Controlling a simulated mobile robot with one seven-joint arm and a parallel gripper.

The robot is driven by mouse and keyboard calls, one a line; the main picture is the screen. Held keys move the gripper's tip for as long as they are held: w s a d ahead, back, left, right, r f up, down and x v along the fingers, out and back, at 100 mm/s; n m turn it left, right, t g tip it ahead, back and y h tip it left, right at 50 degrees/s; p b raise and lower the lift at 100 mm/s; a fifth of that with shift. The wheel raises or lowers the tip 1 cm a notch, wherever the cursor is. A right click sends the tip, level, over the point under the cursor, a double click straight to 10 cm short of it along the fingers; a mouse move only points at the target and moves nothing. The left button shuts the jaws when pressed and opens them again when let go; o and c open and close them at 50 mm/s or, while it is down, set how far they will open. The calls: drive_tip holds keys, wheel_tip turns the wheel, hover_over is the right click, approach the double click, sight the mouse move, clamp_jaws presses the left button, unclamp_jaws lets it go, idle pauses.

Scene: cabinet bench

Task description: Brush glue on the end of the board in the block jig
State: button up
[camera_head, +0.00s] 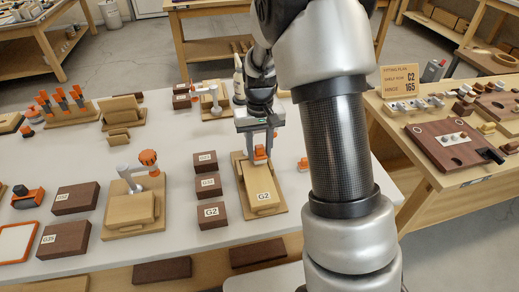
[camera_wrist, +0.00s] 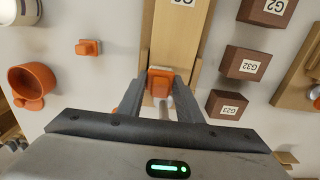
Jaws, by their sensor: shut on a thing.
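A pale board labelled G2 (camera_head: 262,185) lies flat in a wooden jig (camera_head: 279,208) in the middle of the bench. Its label end also shows upside down at the top of the wrist view (camera_wrist: 181,30). My gripper (camera_head: 258,155) points down over the jig's far end. In the wrist view my gripper (camera_wrist: 160,88) is shut on an orange piece (camera_wrist: 160,80) with a silver part below it. It looks like a clamp handle, but I cannot tell for sure. The board's far end is partly hidden by the fingers. No brush can be clearly made out.
Labelled brown blocks (camera_head: 207,184) stand left of the jig. Another jig with an orange-knobbed clamp (camera_head: 148,158) is further left. An orange block (camera_wrist: 87,48) and an orange cup (camera_wrist: 32,84) lie on the other side. My arm hides part of the bench's right.

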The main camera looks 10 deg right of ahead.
drive_tip(key=shift+f+b, duration=0.3)
drive_tip(key=shift+f, duration=0.25)
drive_tip(key=shift+a+r, duration=0.1)
drive_tip(key=shift+a, duration=1.6)
drive_tip(key=shift+d, duration=1.75)
drive_tip(key=shift+a+p, duration=0.45)
drive_tip(key=shift+a, duration=1.35)
